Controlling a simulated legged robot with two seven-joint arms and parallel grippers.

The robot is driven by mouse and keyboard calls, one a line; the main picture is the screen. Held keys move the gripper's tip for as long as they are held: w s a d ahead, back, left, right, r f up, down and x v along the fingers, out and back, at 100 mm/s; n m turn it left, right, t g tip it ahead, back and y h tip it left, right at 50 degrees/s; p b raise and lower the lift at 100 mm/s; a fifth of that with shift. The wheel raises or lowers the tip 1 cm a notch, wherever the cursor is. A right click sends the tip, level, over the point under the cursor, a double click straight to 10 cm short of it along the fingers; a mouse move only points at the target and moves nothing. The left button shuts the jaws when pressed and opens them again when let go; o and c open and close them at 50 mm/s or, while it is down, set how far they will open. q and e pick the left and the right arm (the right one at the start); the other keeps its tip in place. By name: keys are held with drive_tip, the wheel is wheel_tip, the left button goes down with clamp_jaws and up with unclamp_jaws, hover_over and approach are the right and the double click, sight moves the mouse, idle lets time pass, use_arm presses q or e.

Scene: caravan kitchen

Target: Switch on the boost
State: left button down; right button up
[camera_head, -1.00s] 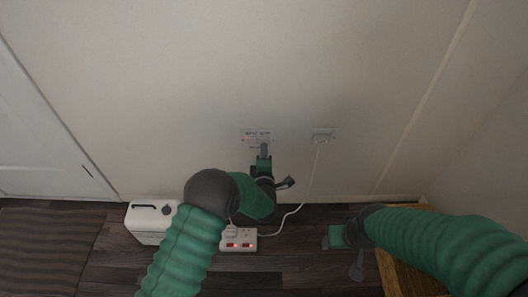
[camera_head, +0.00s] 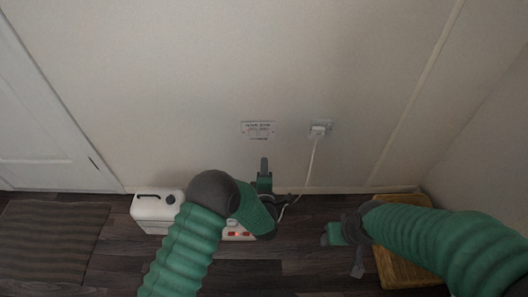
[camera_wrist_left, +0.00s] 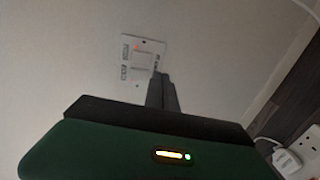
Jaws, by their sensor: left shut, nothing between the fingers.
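The white switch panel (camera_head: 258,130) is on the wall in the head view, with dark lettering and two rockers side by side. It also shows in the left wrist view (camera_wrist_left: 142,56), where small red spots are visible on it. I cannot tell which way the rockers are tipped. My left gripper (camera_head: 264,163) is shut and empty, just below the panel and apart from it in the head view. Its fingers (camera_wrist_left: 162,92) point toward the panel's lower edge in the left wrist view. My right gripper (camera_head: 332,235) is low at the right; its fingers are too unclear to judge.
A wall socket (camera_head: 320,128) with a plug and white cable is right of the panel. A power strip (camera_head: 237,236) with red lights lies on the floor, partly behind my left arm. A white canister (camera_head: 153,212) stands left, a wooden stool (camera_head: 398,272) right.

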use_arm(q)
drive_tip(key=s, duration=0.3)
drive_tip(key=s+p, duration=0.1)
drive_tip(key=shift+s+f, duration=0.15)
drive_tip(key=shift+f, duration=0.15)
use_arm(e)
drive_tip(key=shift+w+v, duration=0.2)
drive_tip(key=shift+v, duration=0.75)
